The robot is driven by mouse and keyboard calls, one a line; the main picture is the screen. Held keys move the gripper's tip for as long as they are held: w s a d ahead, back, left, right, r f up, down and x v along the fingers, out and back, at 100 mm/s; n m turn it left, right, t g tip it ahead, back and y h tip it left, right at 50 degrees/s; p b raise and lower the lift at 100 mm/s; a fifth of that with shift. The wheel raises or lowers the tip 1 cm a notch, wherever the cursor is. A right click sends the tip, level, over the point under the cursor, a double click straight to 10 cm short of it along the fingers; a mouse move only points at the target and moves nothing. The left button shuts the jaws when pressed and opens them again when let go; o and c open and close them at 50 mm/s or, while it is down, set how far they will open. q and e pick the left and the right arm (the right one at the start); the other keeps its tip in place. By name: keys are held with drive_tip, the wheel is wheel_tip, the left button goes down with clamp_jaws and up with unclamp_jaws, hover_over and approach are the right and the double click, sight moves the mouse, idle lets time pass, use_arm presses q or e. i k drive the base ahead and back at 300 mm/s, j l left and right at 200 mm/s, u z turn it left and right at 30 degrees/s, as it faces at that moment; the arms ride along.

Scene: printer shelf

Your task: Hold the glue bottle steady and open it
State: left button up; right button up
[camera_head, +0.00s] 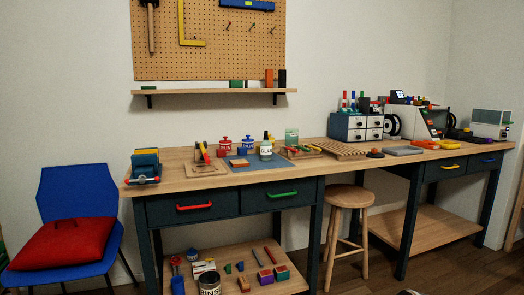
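The glue bottle (266,150) stands upright on a blue mat (236,164) on the workbench. It is white with a dark lettered label and a narrow top; its cap is on top but too small to make out. Two lettered jars stand to its left: one with a red lid (225,148) and one with blue and red (247,145). Neither of my grippers can be made out in this view, and nothing is touching the bottle.
A wooden block holder (205,167) with tools lies left of the mat. A slatted wooden rack (338,148) and a drawer cabinet (355,128) stand to the right. A stool (351,196) is in front of the bench; a blue chair (80,195) with a red cushion stands left.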

sight(266, 146)
drive_tip(key=i+l+u, duration=0.15)
drive_tip(key=i+l, duration=0.2)
drive_tip(key=i+l+u, duration=0.1)
drive_tip(key=i+l, duration=0.25)
drive_tip(key=l, duration=0.2)
drive_tip(key=i+l+u, duration=0.15)
drive_tip(key=i+l, duration=0.15)
drive_tip(key=l, duration=0.15)
